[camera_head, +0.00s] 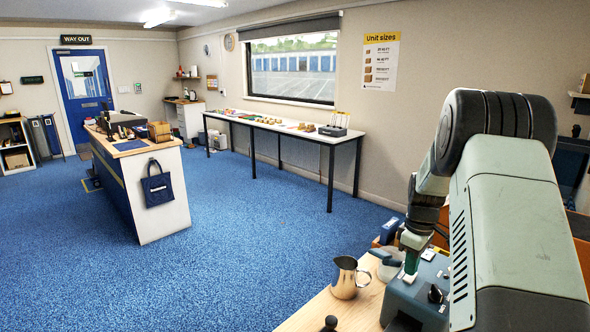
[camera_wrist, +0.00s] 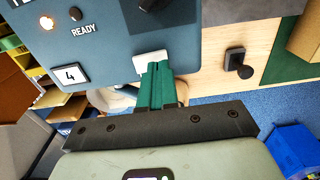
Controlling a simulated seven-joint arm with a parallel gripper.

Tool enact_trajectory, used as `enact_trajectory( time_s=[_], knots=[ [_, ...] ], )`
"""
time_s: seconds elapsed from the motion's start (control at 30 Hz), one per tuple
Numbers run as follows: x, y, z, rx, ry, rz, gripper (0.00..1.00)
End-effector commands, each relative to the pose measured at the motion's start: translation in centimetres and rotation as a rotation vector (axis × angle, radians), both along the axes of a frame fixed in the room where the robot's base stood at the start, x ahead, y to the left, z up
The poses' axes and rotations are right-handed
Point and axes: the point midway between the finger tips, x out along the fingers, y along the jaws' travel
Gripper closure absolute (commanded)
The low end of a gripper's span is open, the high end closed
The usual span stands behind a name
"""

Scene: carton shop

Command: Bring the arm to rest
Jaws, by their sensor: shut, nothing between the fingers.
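My gripper (camera_head: 411,264) is low over the wooden counter at the lower right, beside a blue-grey machine (camera_head: 405,300). In the wrist view its green fingers (camera_wrist: 157,84) are shut together with nothing held between them. The fingertips point at a small white piece (camera_wrist: 151,63) on or in front of the machine (camera_wrist: 110,45). I cannot tell whether they touch it.
A metal jug (camera_head: 345,278) stands on the counter (camera_head: 300,318) left of the machine, with a black-knobbed item (camera_head: 330,323) near the front. A long table (camera_head: 290,127) and a desk (camera_head: 150,200) stand farther off. Blue carpet between them is clear.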

Motion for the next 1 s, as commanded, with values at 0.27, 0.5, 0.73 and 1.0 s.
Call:
enact_trajectory(
  time_s=[0.27, 0.5, 0.73, 1.0],
  knots=[
    [0.1, 0.0, 2.3, -0.001, -0.004, 0.000, 1.00],
    [0.0, 0.0, 7.2, -0.001, -0.004, 0.000, 1.00],
    [1.9, -1.1, 9.6, 0.030, 0.032, 0.000, 1.00],
    [2.9, -2.3, 12.9, 0.069, 0.070, 0.000, 1.00]
  ],
)
